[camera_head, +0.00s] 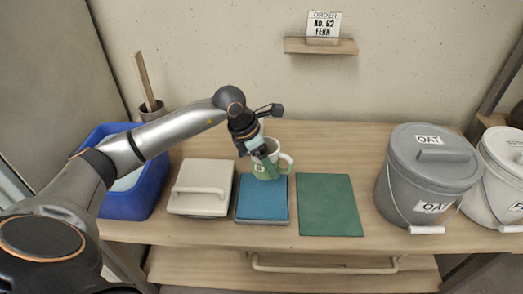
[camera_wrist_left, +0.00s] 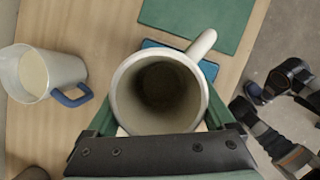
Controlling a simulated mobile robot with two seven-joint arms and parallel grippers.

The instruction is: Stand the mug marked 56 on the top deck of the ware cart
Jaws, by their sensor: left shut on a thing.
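My left gripper (camera_head: 262,155) is shut on a pale mug (camera_head: 266,172) with a green lower part and a handle on its right. The mug is upright at the back of the blue pad (camera_head: 262,203); I cannot tell whether it touches it. The left wrist view shows the mug (camera_wrist_left: 160,85) from above, empty, between my left gripper's (camera_wrist_left: 160,125) fingers. No number 56 is readable. A wooden deck (camera_head: 200,268) with a bar handle lies lower down; I cannot tell whether it is the ware cart. Dark jointed parts at the wrist view's right edge may be my right arm.
Another mug (camera_wrist_left: 35,75) with a blue handle stands behind, towards the wall. A green mat (camera_head: 328,205) lies bare on the bench. A lidded pale box (camera_head: 202,205) and blue tub (camera_head: 135,200) stand left, an OAT bucket (camera_head: 405,185) and white bucket (camera_head: 500,165) right.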

